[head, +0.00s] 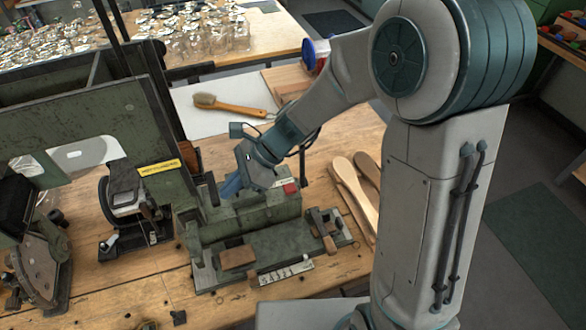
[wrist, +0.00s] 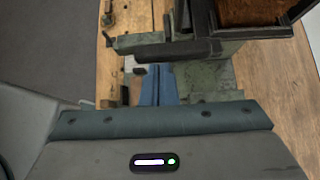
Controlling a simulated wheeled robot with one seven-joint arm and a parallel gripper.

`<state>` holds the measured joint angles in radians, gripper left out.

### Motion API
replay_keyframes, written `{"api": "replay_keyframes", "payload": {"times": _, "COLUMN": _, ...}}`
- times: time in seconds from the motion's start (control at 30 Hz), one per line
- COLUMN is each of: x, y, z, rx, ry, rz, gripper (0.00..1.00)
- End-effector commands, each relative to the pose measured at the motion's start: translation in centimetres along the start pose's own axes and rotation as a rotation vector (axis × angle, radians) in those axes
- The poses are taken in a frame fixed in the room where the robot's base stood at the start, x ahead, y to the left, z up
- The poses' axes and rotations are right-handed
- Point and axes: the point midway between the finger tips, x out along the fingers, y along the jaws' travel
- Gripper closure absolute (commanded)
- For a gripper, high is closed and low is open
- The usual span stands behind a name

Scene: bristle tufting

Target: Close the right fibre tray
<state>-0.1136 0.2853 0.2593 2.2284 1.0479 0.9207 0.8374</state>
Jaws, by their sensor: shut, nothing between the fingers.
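My gripper (head: 231,186) reaches down behind the green machine housing (head: 250,213) in the head view, which partly hides its blue fingers. In the wrist view the fingers of my gripper (wrist: 158,86) are together and empty, beside the green metal body of the machine (wrist: 205,82). A dark box with brown, fibre-like filling (wrist: 250,31) is at the upper right there, apart from the fingertips. It looks like a fibre tray, but I cannot tell which one or how far it is open. I cannot make out the right fibre tray in the head view.
A wooden brush (head: 236,107) lies on a white board behind my arm. Wooden paddle-shaped blanks (head: 353,190) lie to the machine's right. A green upright panel (head: 75,125) and a black clamp-like tool (head: 127,195) stand left.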

Motion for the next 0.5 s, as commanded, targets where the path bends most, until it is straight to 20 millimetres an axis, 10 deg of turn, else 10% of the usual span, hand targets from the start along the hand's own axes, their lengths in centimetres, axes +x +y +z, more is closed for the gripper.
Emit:
{"api": "replay_keyframes", "payload": {"times": 0.27, "x": -1.2, "y": 0.2, "z": -0.7, "rx": -0.004, "ry": -0.006, "rz": 0.003, "gripper": 1.00}}
{"api": "replay_keyframes", "payload": {"times": 0.5, "x": -6.2, "y": 0.2, "z": -2.9, "rx": -0.001, "ry": -0.003, "rz": -0.009, "gripper": 1.00}}
